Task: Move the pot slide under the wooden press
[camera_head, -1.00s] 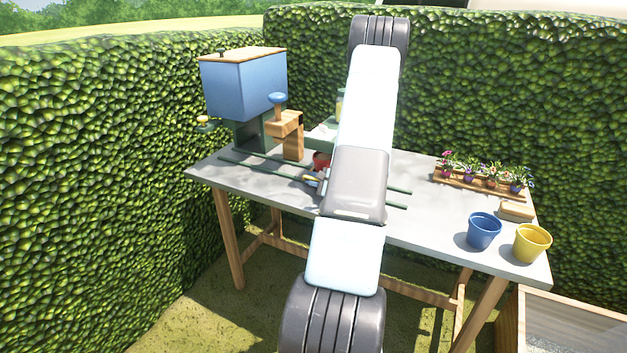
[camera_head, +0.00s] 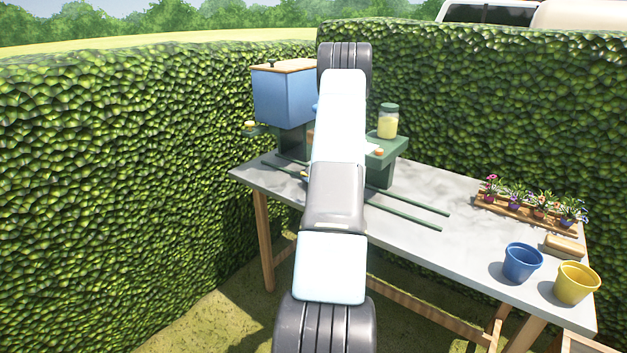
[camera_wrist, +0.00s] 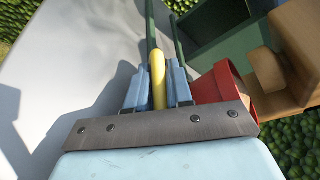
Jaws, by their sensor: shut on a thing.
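In the wrist view my gripper (camera_wrist: 152,76) is shut on the yellow handle (camera_wrist: 158,84) of the pot slide, with a blue finger on each side. A red pot (camera_wrist: 212,88) stands just right of the fingers, tilted in the picture and partly cut off by my gripper's grey plate. The wooden press (camera_wrist: 297,45) is right of the pot, close beside it; I cannot tell whether the pot is fully beneath it. In the head view my arm hides the pot, my gripper and most of the press; only the press's blue knob (camera_head: 316,107) edges out.
Green rails (camera_head: 405,210) run along the grey table (camera_head: 440,260). A blue hopper (camera_head: 285,95) stands at the back left, a green stand (camera_head: 385,150) with a jar (camera_head: 388,121) behind my arm. A flower tray (camera_head: 525,215), blue pot (camera_head: 522,262) and yellow pot (camera_head: 575,282) are at right.

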